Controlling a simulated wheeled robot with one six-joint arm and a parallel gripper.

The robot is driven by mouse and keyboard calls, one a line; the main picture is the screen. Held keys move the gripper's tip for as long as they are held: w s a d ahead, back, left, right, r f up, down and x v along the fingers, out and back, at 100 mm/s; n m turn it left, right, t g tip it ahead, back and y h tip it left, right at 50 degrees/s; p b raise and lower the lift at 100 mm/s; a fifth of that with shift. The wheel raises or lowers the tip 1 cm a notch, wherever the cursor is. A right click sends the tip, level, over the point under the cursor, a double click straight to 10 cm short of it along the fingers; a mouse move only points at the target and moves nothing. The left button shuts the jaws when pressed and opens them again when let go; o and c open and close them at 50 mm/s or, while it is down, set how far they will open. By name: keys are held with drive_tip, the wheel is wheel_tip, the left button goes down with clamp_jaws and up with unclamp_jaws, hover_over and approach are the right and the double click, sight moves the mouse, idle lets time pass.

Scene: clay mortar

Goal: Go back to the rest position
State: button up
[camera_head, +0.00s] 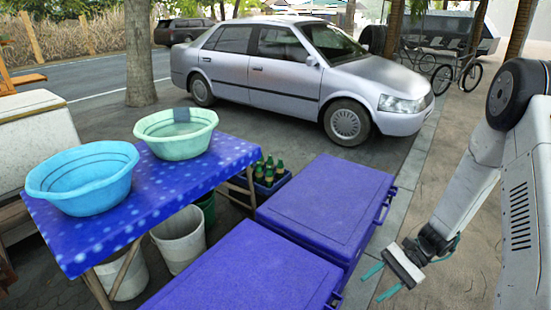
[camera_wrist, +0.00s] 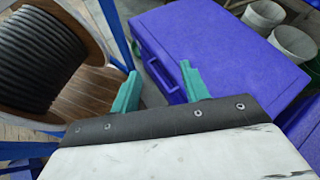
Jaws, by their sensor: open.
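My gripper (camera_head: 381,282) hangs at the lower right in the head view, to the right of the blue chests. Its two teal fingers are apart with nothing between them. In the wrist view the gripper (camera_wrist: 160,88) shows the same spread fingers, with the side of a blue chest (camera_wrist: 210,40) and its handle beyond them. My arm comes down from the right edge of the head view.
Two blue chests (camera_head: 325,205) stand left of my gripper. A blue spotted table (camera_head: 150,215) holds a blue basin (camera_head: 85,180) and a green basin (camera_head: 177,140). A cable spool (camera_wrist: 40,55) is close in the wrist view. Open pavement (camera_head: 450,180) lies beyond.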

drive_tip(key=s+r+n+t+h, duration=0.2)
drive_tip(key=s+r, duration=0.4)
drive_tip(key=r, duration=0.4)
drive_tip(key=s+r+n+t+h, duration=0.2)
drive_tip(key=s+r+n+h, duration=0.3)
drive_tip(key=r, duration=0.6)
drive_tip(key=s+r+n+t+h, duration=0.1)
drive_tip(key=s+r+n+h, duration=0.3)
drive_tip(key=s+r, duration=0.3)
wheel_tip(320, 180, up, 4)
drive_tip(key=shift+r+t+h, duration=0.1)
drive_tip(key=shift+t+h, duration=0.2)
drive_tip(key=shift+t, duration=0.1)
drive_tip(key=shift+s, duration=0.1)
